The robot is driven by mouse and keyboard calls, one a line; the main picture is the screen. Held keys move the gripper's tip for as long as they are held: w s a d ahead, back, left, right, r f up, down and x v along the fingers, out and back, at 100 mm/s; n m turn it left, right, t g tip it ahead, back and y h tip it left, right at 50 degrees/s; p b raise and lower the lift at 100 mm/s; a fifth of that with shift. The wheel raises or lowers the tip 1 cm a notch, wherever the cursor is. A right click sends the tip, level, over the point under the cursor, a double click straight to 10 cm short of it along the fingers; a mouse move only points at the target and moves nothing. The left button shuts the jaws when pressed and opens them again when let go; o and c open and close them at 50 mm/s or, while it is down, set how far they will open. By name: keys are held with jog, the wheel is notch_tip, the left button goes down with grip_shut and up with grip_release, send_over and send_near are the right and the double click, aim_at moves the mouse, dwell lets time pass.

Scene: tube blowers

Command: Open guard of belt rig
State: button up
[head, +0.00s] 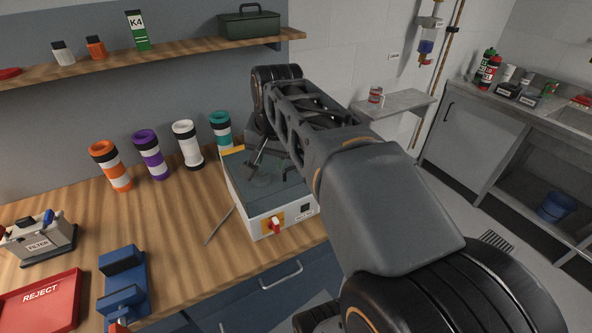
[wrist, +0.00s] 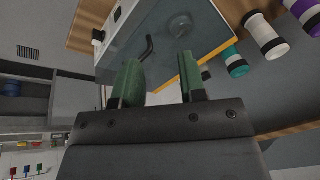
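The belt rig (head: 262,220) is a white box on the wooden bench, with a red switch on a yellow plate on its front. Its grey-green guard (head: 258,188) appears to lie flat over the top; in the wrist view the guard (wrist: 160,32) has an orange edge. A bent black handle (wrist: 147,48) shows on it there, beyond my fingertips. My gripper (wrist: 160,72) has two green fingers spread apart with nothing held between them. The fingers point at the guard, and I cannot tell any contact. In the head view my arm partly hides the rig's back right.
Banded bottles in orange (head: 110,165), purple (head: 150,155), white (head: 188,145) and teal (head: 220,128) stand left of and behind the rig. A thin rod (head: 219,226) lies at its left. A blue fixture (head: 122,280) and red reject tray (head: 45,301) are at front left.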

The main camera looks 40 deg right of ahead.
jog(key=w+d+r+m+g+b, duration=0.1)
jog(key=d+m+b, duration=0.1)
jog(key=d+m, duration=0.4)
jog(key=w+d+r+m+b, duration=0.1)
jog(key=w+d+m+b, duration=0.1)
jog(key=d+m, duration=0.35)
jog(key=shift+n, duration=0.55)
jog(key=x, duration=0.4)
jog(key=d+b+x, duration=0.1)
jog(key=x, duration=0.8)
jog(key=shift+s+d+b, duration=0.25)
jog(key=shift+d+b, duration=0.05)
jog(key=shift+c, duration=0.2)
grip_shut()
